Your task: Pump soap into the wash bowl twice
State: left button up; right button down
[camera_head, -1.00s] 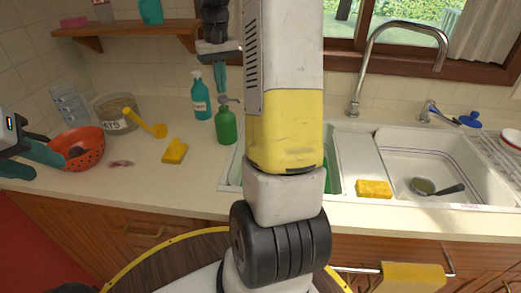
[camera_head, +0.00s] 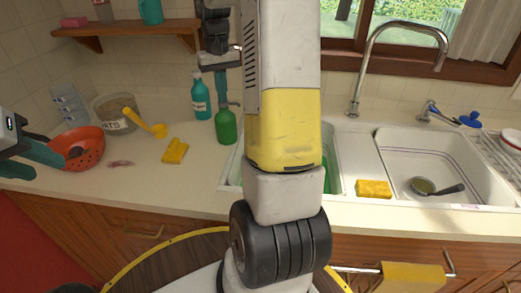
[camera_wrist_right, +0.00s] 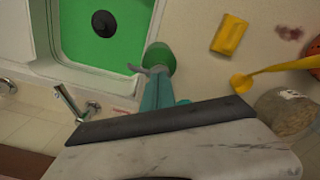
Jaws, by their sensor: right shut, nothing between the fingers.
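The green soap bottle (camera_head: 226,127) stands upright on the counter, left of the sink. My right gripper (camera_head: 222,97) is shut and points down directly above it, at its pump head. In the right wrist view the bottle (camera_wrist_right: 161,57) shows just beyond the gripper's teal fingertips (camera_wrist_right: 158,80), with the grey pump spout sticking out towards the bowl. Whether the fingers press on the pump head is hard to tell. The green wash bowl (camera_wrist_right: 82,45) sits in the left basin; my arm mostly hides it in the head view. My left gripper (camera_head: 45,165) is open and empty at the far left.
A teal spray bottle (camera_head: 201,97) stands close behind the soap bottle. A yellow sponge (camera_head: 175,151), a yellow scoop (camera_head: 150,125), a tub (camera_head: 115,112) and a red colander (camera_head: 88,140) are on the left counter. A faucet (camera_head: 400,35) rises behind the sink.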

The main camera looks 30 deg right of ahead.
jog(key=shift+r, duration=1.45)
jog(key=shift+r, duration=3)
